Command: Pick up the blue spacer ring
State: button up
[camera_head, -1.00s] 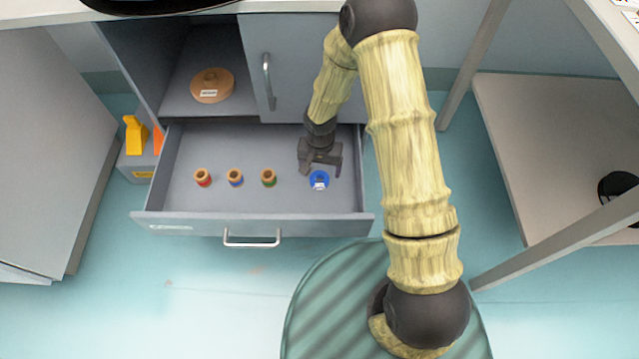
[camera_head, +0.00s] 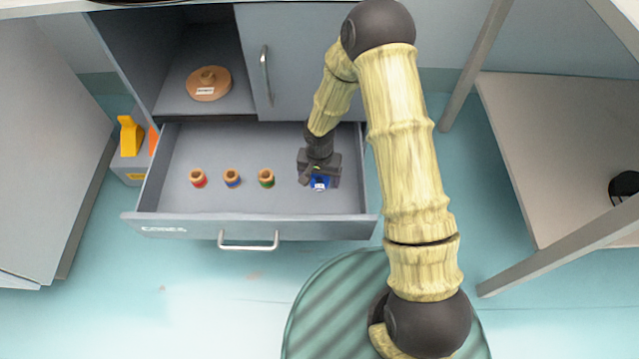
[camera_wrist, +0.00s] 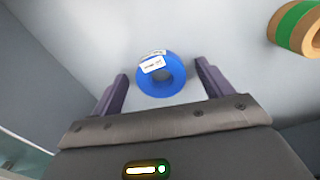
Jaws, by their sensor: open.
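The blue spacer ring (camera_head: 320,183) lies flat on the floor of the open drawer, toward its right side. In the wrist view the ring (camera_wrist: 161,84) shows whole, with a white label on its upper edge. My gripper (camera_head: 320,184) is over the ring and partly hides it in the head view. In the wrist view my gripper (camera_wrist: 160,82) is open and empty, with one finger on each side of the ring. Gaps show between the fingers and the ring. I cannot tell how high the fingertips are above the drawer floor.
Cores with red (camera_head: 198,178), blue (camera_head: 232,178) and green (camera_head: 266,178) bands stand in the drawer left of my gripper. The drawer front (camera_head: 250,228) and side walls bound the space. A wooden disc (camera_head: 209,84) sits on the shelf behind.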

dwell(0.5)
jog(key=c, duration=1.1)
jog(key=shift+r, duration=0.1)
notch_tip(320, 180, up, 10)
jog(key=p, duration=0.6)
